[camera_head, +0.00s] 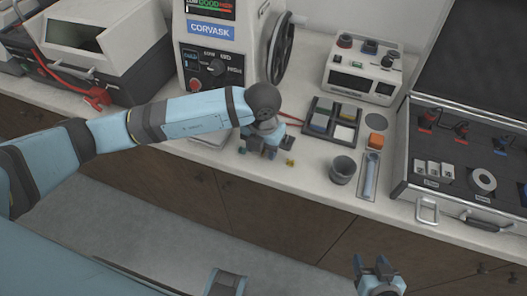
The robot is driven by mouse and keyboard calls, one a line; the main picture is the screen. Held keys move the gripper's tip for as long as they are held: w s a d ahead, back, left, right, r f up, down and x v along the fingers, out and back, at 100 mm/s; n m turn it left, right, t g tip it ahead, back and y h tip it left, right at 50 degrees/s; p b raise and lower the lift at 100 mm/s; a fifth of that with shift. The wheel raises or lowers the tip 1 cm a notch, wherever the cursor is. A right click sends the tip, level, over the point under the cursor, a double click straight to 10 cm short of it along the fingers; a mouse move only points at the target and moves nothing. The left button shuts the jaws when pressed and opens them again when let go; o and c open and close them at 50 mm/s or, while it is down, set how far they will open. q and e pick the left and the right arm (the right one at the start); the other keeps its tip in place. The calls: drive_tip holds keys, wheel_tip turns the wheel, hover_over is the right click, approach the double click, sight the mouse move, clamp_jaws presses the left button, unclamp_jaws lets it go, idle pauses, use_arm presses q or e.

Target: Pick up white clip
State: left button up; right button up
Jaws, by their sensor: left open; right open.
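I cannot make out a white clip for certain in the head view; it may be hidden under my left gripper. My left gripper (263,149) points down at the counter in front of the press, with its jaws open. A small teal piece (242,150) lies just left of it, and a small yellow piece (290,162) lies just right of it. My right gripper (371,264) is open and empty, low in the picture in front of the counter's front edge, away from the small pieces.
The press (213,55) stands behind my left gripper. A grey box unit (363,72) stands behind the tray.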

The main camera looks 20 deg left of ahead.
use_arm(q)
drive_tip(key=shift+f, duration=0.65)
clamp_jaws()
drive_tip(key=shift+r, duration=0.1)
